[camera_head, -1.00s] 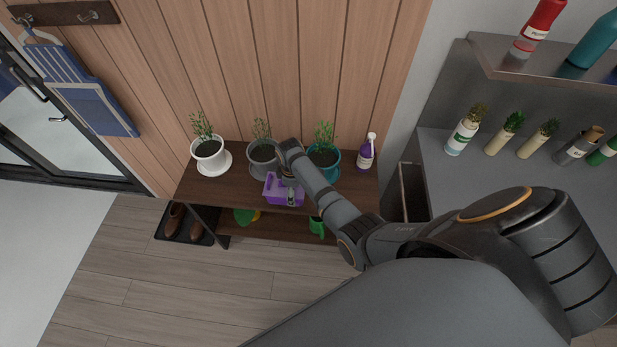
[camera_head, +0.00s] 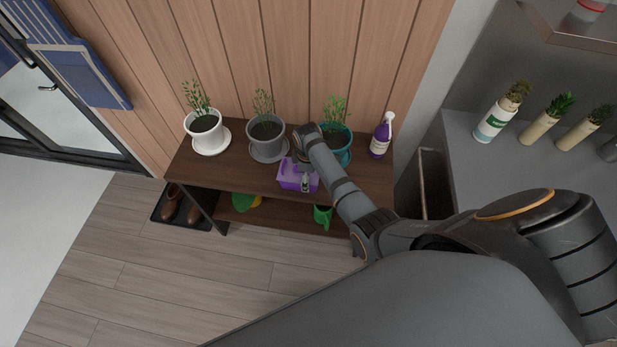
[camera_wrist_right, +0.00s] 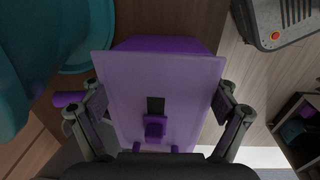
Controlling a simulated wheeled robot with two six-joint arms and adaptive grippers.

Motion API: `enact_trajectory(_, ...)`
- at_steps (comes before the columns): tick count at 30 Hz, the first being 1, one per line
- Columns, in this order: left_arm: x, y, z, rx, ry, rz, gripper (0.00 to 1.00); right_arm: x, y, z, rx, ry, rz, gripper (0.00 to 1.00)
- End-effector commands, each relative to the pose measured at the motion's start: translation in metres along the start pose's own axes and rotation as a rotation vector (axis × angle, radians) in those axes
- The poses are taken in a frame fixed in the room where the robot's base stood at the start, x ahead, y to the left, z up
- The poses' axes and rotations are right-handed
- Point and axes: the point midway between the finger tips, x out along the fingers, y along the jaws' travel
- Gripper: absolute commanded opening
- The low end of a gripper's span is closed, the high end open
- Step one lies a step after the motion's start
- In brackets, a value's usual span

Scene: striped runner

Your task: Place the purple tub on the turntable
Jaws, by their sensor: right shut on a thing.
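The purple tub (camera_head: 290,178) is at the front edge of the dark wooden bench, below the gap between the grey and teal pots. It also shows in the right wrist view (camera_wrist_right: 160,75), with its pale purple top face filling the space between the fingers. My right gripper (camera_head: 304,182) reaches down over it from the right. In the right wrist view its fingers (camera_wrist_right: 160,105) press on the tub's two sides. I cannot tell whether the tub touches the bench. I cannot make out a turntable. My left gripper is out of view.
The bench (camera_head: 235,172) holds a white pot (camera_head: 207,140), a grey pot (camera_head: 268,145), a teal pot (camera_head: 338,152) and a purple spray bottle (camera_head: 381,138). A green watering can (camera_head: 322,216) and boots (camera_head: 180,205) are lower down. A grey counter (camera_head: 470,165) stands right.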

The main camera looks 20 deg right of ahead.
Motion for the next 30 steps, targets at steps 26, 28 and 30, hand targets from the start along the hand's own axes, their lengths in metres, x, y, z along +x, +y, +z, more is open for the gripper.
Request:
enact_trajectory(26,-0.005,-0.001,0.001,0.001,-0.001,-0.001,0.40,-0.024,0.001,-0.001,0.000,0.002,0.003,1.00)
enact_trajectory(28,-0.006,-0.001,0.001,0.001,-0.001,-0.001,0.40,-0.041,0.001,-0.001,0.000,0.003,0.004,1.00)
enact_trajectory(30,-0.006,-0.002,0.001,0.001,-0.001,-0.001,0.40,-0.059,0.001,-0.001,0.000,0.003,0.004,1.00)
